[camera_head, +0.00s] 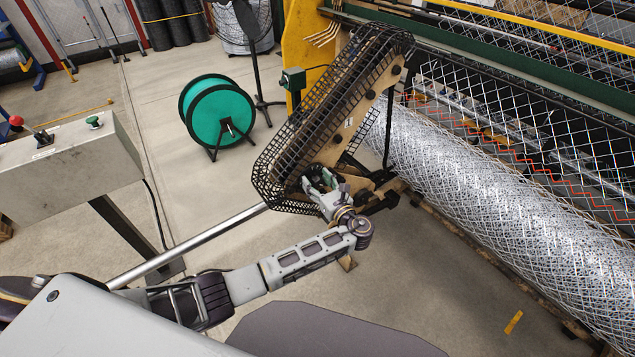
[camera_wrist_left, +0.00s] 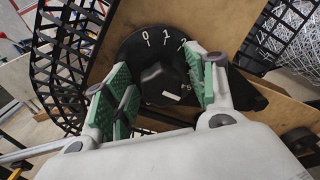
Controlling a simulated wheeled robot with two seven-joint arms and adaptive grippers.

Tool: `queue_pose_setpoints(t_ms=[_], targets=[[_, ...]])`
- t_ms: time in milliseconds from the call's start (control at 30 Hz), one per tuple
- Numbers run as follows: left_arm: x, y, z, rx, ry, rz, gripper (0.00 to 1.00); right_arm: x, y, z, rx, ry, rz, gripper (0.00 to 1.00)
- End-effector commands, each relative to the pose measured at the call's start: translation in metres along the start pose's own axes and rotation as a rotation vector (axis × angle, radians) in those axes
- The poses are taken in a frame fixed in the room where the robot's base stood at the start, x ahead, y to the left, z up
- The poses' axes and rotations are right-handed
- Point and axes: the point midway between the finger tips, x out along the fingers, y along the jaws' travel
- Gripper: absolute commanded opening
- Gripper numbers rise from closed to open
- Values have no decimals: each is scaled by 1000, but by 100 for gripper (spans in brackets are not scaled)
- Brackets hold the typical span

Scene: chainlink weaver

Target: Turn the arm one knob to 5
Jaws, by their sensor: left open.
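The black knob (camera_wrist_left: 158,84) sits on a round black dial plate (camera_wrist_left: 135,48) fixed to a tan panel. The digits 0, 1 and 2 show along the top of the dial; the marks at its right are partly hidden by a finger. A short white mark shows on the knob's lower right. My left gripper (camera_head: 322,181) is at the lower end of the mesh-guarded arm (camera_head: 345,120) in the head view. Its green-padded fingers are open, one on each side of the knob; I cannot tell whether they touch it. My right gripper is not in view.
Black mesh guard (camera_wrist_left: 68,60) flanks the panel. A large roll of chainlink (camera_head: 500,210) lies to the right. A green reel (camera_head: 217,112) stands on the floor behind. A grey control box (camera_head: 65,165) stands at the left. The floor around the arm's lower end is mostly clear.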

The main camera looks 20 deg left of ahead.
Motion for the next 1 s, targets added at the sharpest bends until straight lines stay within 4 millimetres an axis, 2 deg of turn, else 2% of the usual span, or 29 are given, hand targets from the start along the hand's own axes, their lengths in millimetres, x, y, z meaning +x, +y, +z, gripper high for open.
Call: queue_pose_setpoints(t_ms=[167, 367, 1000], targets=[[-3, 0, 0, 0, 1, 0, 56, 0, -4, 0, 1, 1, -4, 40], [-17, 0, -1, 0, 2, -2, 56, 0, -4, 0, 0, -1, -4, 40], [-105, 0, 0, 0, 1, 0, 56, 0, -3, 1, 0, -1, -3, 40]])
